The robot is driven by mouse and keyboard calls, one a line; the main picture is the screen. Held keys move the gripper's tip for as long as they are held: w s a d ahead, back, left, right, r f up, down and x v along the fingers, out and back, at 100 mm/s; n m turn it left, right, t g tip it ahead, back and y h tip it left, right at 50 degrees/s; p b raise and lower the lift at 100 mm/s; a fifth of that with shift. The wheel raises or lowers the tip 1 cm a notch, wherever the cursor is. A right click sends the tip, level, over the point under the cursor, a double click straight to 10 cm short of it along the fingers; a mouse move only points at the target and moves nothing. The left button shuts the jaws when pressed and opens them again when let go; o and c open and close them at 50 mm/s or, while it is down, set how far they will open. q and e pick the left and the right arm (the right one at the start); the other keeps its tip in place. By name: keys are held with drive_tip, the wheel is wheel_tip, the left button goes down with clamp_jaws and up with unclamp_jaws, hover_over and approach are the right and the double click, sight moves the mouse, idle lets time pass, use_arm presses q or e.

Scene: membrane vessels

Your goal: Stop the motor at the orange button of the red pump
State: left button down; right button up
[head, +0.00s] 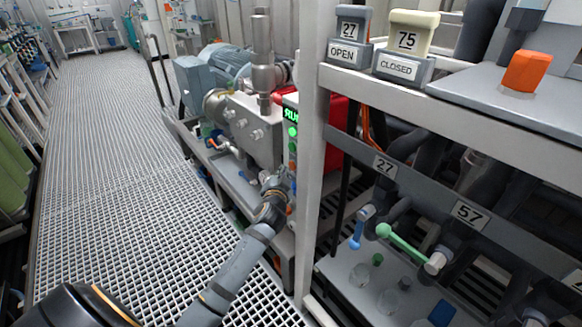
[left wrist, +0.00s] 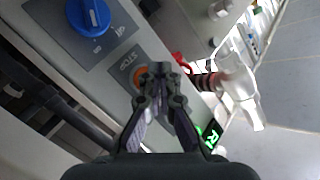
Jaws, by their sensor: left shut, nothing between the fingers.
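The red pump (head: 335,130) stands behind a pale upright post, which hides part of it. Its narrow control panel carries a lit green display (head: 291,114) that starts with "RU"; the display also shows in the left wrist view (left wrist: 211,137). In the left wrist view the orange button (left wrist: 138,76) sits beside the word STOP. My left gripper (left wrist: 160,70) is shut and empty, its fingertips over the right edge of the button and partly hiding it. I cannot tell whether they touch it. In the head view the left gripper (head: 280,183) is at the lower panel.
A blue knob (left wrist: 88,17) is on the same panel. The pale post (head: 312,130) stands close right of my left gripper. A rack with a green-handled valve (head: 400,241) and tags 27 and 57 is at right. Grating floor (head: 120,150) lies open at left.

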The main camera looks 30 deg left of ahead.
drive_tip(key=shift+s, duration=0.1)
idle(0.3)
use_arm(q)
drive_tip(key=shift+w+d, duration=0.15)
drive_tip(key=shift+w, duration=0.2)
use_arm(e)
drive_tip(key=shift+s, duration=0.4)
use_arm(q)
drive_tip(key=shift+w+r, duration=0.15)
drive_tip(key=shift+w, duration=0.05)
use_arm(e)
drive_tip(key=shift+w+a, duration=0.1)
drive_tip(key=shift+w, duration=0.4)
use_arm(q)
drive_tip(key=shift+w+r, duration=0.1)
use_arm(e)
drive_tip(key=shift+s, duration=0.25)
use_arm(q)
drive_tip(key=shift+r, duration=0.1)
use_arm(e)
drive_tip(key=shift+s, duration=0.35)
drive_tip(key=shift+w, duration=0.2)
